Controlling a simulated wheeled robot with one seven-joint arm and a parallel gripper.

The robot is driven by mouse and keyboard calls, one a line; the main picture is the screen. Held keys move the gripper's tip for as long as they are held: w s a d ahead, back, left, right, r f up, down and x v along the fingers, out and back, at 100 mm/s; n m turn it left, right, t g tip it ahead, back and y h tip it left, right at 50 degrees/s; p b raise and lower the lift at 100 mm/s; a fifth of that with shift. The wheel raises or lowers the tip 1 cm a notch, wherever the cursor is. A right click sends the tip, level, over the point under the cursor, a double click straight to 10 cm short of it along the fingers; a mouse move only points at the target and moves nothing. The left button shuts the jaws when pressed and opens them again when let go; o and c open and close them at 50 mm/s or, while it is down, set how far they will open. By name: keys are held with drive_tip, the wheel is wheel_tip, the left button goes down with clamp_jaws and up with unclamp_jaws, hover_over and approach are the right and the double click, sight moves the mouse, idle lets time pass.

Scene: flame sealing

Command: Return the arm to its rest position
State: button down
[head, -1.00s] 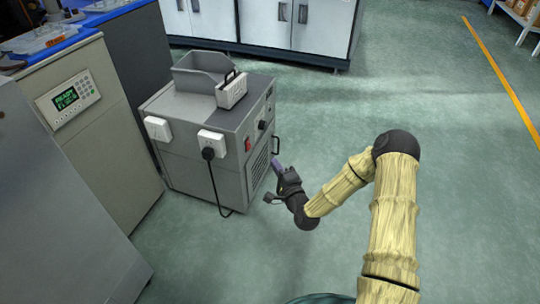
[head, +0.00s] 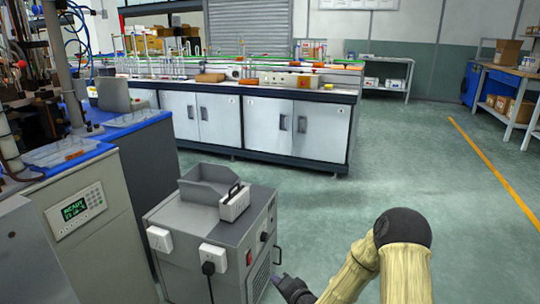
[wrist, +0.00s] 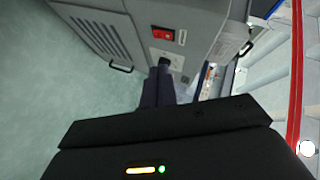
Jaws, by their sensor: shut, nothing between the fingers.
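My gripper (head: 276,280) is low in the head view, just right of the grey wheeled-looking cabinet unit (head: 228,240). Its jaws are shut and empty. My arm in its pale ribbed sleeve (head: 403,265) is bent, with a dark elbow joint on top, and its lower part is cut off by the frame's bottom edge. In the wrist view the dark fingers (wrist: 160,70) lie together, pointing towards the unit's panel (wrist: 180,25) with its red switch. Whether they touch the panel cannot be told.
A beige machine with a display (head: 78,208) stands at the left. A long lab bench (head: 270,125) with white doors crosses the back. Open green floor (head: 400,165) lies to the right, with a yellow line (head: 490,155) and shelves beyond.

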drive_tip(key=s+d+r+n+g+h+p, duration=0.4)
drive_tip(key=s+d+r+g+p, duration=0.15)
drive_tip(key=s+r, duration=0.65)
drive_tip(key=s+d+r+n+g+h+p, duration=0.35)
drive_tip(key=s+d+r+p, duration=0.3)
drive_tip(key=s+r, duration=0.6)
wheel_tip(320, 180, up, 38)
drive_tip(key=d+p, duration=0.1)
drive_tip(key=p, duration=3.6)
drive_tip(key=shift+s+f+g, duration=0.2)
drive_tip(key=shift+s+g, duration=0.1)
